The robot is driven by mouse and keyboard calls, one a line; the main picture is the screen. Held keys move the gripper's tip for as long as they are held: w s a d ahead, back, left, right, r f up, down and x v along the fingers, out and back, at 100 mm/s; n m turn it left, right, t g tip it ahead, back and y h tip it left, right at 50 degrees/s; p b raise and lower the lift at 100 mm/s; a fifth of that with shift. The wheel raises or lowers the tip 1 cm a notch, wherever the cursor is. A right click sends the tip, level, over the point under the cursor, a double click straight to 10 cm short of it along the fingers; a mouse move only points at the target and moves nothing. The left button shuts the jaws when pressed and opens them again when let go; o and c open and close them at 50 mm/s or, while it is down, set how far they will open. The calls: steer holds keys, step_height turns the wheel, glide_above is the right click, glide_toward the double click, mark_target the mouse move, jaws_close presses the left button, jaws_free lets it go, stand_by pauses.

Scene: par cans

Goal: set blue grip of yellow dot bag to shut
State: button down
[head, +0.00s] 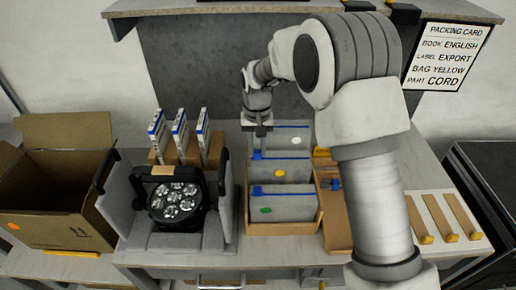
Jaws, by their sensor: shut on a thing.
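The yellow dot bag (300,171) is the middle of three grey bags standing in a tan box, with a blue strip along its top edge. Its blue grip (257,155) is at the left end of that strip. My gripper (260,148) points down at this left end, between the back bag and the yellow dot bag. It is shut on the blue grip, though its fingertips are small and partly hard to make out. Most of the bag's lower part is hidden by the front bag.
A white dot bag (290,136) stands behind and a green dot bag (285,208) in front, in the box (285,229). To the left are a lamp (174,203) in a grey holder, upright booklets (180,133) and an open carton (60,226). A packing card (447,56) reads bag yellow.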

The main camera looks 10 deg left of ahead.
steer(key=shift+s+a, duration=0.1)
steer(key=shift+a, duration=0.45)
steer(key=c, duration=0.6)
jaws_free()
steer(key=shift+c, duration=0.2)
step_height(320, 180, up, 17)
steer(key=shift+r, duration=0.2)
